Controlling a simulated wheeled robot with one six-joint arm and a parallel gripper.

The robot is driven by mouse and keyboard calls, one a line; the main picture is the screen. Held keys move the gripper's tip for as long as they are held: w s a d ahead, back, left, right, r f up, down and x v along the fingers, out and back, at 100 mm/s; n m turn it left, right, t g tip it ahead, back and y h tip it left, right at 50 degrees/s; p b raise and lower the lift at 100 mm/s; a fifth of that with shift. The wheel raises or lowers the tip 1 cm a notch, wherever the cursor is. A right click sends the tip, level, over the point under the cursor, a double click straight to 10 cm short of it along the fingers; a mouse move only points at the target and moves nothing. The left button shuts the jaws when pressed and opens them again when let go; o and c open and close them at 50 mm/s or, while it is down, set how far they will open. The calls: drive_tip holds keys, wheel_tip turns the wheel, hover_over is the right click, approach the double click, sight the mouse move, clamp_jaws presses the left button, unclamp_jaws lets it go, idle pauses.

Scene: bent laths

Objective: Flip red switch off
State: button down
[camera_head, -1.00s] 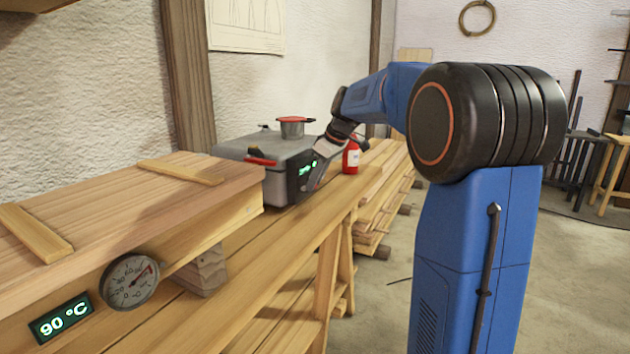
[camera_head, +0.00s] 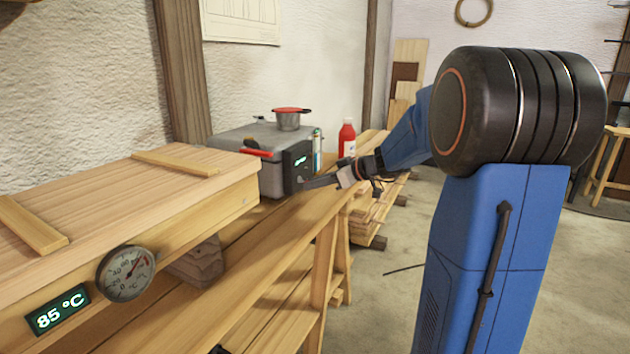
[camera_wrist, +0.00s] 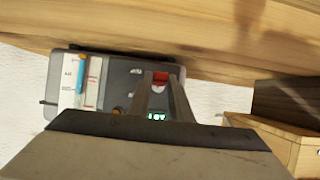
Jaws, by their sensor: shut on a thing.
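The grey steam box unit (camera_head: 255,140) stands on the wooden bench, with a dark front panel (camera_head: 291,172) and a small green readout (camera_head: 301,161). My gripper (camera_head: 306,183) reaches the panel from the right in the head view. In the wrist view, its two fingers (camera_wrist: 161,82) sit on either side of the red switch (camera_wrist: 160,76) on the dark panel. They are shut on the switch. The switch is hidden in the head view, and its exact position cannot be told.
A red pot (camera_head: 288,119) stands on top of the unit. A red bottle (camera_head: 346,139) stands behind my gripper. A long wooden box (camera_head: 150,190) lies at left, with a dial (camera_head: 126,273) and a display (camera_head: 58,311) reading 85 °C.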

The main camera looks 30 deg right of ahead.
drive_tip(key=shift+f+t+y, duration=0.4)
drive_tip(key=shift+f+t, duration=0.05)
drive_tip(key=shift+t, duration=0.15)
idle(0.3)
drive_tip(key=c, duration=1.6)
unclamp_jaws()
drive_tip(key=v, duration=1.7)
drive_tip(key=shift+s+d+f, duration=0.1)
drive_tip(key=shift+d+f, duration=0.05)
